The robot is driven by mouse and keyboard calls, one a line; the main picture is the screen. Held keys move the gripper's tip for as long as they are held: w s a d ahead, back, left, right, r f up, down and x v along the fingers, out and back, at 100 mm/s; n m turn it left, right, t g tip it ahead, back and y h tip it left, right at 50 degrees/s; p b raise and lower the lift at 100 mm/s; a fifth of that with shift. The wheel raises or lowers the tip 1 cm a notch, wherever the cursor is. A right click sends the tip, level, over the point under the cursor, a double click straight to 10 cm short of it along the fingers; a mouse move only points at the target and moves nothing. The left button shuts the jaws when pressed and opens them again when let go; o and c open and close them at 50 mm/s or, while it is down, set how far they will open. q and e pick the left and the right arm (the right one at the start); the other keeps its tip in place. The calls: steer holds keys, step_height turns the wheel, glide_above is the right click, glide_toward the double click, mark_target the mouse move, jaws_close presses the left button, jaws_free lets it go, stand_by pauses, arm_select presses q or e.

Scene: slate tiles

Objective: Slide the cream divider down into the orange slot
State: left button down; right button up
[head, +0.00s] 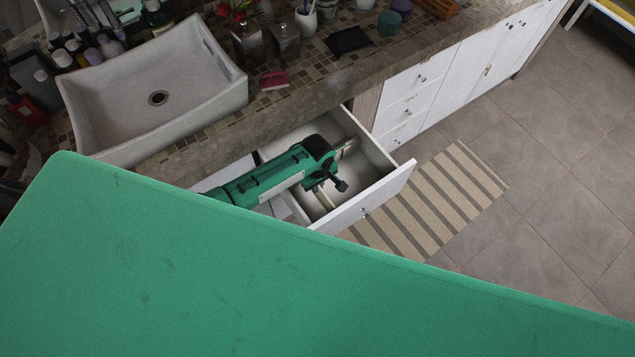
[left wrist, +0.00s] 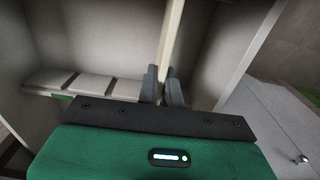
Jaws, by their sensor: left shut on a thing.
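My left gripper (head: 338,184) is down over the open drawer, its green arm coming in from the left. In the left wrist view, the gripper (left wrist: 163,84) is shut on the cream divider (left wrist: 171,42), a thin pale strip running up and away between its fingers. I cannot make out the orange slot in either view. I cannot tell how deep the divider sits. My right gripper is not in view.
The white drawer (head: 372,200) stands open from the counter (head: 205,148). Pale flat blocks (left wrist: 75,83) lie at its left in the wrist view. A sink (head: 150,85) and bottles are on the counter. A striped mat (head: 430,205) lies on the floor.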

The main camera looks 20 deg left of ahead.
arm_select(q)
steer(key=shift+f+b, duration=0.75)
steer(key=shift+f, duration=0.95)
steer(key=c, duration=1.5)
jaws_free()
steer(key=shift+r, duration=0.1)
step_height(320, 180, up, 14)
steer(key=shift+f+b, duration=0.2)
steer(key=shift+b, duration=0.5)
